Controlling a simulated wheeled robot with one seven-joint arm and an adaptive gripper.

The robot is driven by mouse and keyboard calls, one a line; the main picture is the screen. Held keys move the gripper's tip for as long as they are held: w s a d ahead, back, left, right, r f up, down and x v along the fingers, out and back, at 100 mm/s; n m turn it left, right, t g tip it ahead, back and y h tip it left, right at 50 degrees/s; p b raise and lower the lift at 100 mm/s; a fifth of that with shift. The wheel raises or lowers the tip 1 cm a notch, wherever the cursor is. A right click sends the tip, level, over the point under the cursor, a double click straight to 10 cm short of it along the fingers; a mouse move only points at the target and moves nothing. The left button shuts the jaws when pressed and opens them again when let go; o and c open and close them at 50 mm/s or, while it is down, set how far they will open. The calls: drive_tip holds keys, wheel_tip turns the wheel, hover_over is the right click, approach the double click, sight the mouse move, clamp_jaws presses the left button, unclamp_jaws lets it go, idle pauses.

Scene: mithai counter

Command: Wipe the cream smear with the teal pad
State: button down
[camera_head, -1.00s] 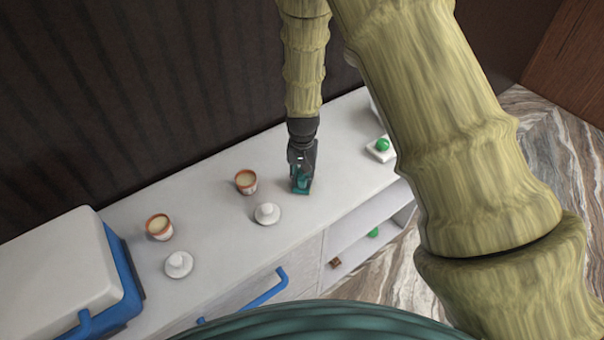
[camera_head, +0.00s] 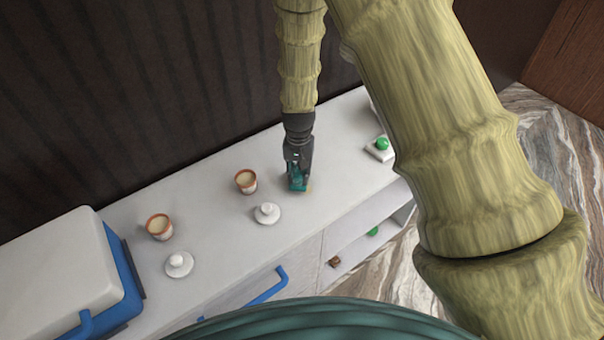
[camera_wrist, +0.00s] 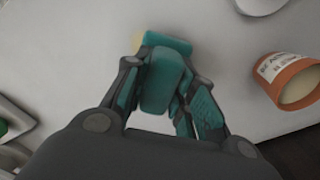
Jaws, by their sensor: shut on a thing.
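My gripper (camera_head: 298,180) is shut on the teal pad (camera_head: 297,187) over the white counter top. In the wrist view the teal pad (camera_wrist: 162,82) sits between my gripper's fingers (camera_wrist: 165,95), its head low at the counter. A pale yellow cream smear (camera_wrist: 137,42) shows beside the left edge of the pad's head in the wrist view. In the head view a small bit of the smear (camera_head: 309,188) shows just right of the pad. The rest of the smear is hidden under or behind the pad.
Two terracotta cups (camera_head: 246,181) (camera_head: 159,226) and two white knobbed lids (camera_head: 267,213) (camera_head: 179,264) stand left on the counter (camera_head: 215,225). A green button on a white base (camera_head: 380,147) is at right. A blue-and-white cooler box (camera_head: 60,275) is far left.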

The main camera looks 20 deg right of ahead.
drive_tip(key=r, duration=0.1)
drive_tip(key=r+p, duration=0.1)
drive_tip(key=d+r, duration=0.1)
drive_tip(key=shift+s+r, duration=0.2)
drive_tip(key=shift+s, duration=0.05)
drive_tip(key=shift+w+r+p, duration=0.15)
drive_tip(key=shift+r+p, duration=0.5)
drive_tip(key=shift+p, duration=0.05)
drive_tip(key=shift+r+p, duration=0.7)
drive_tip(key=shift+r, duration=0.4)
drive_tip(key=shift+a, duration=0.1)
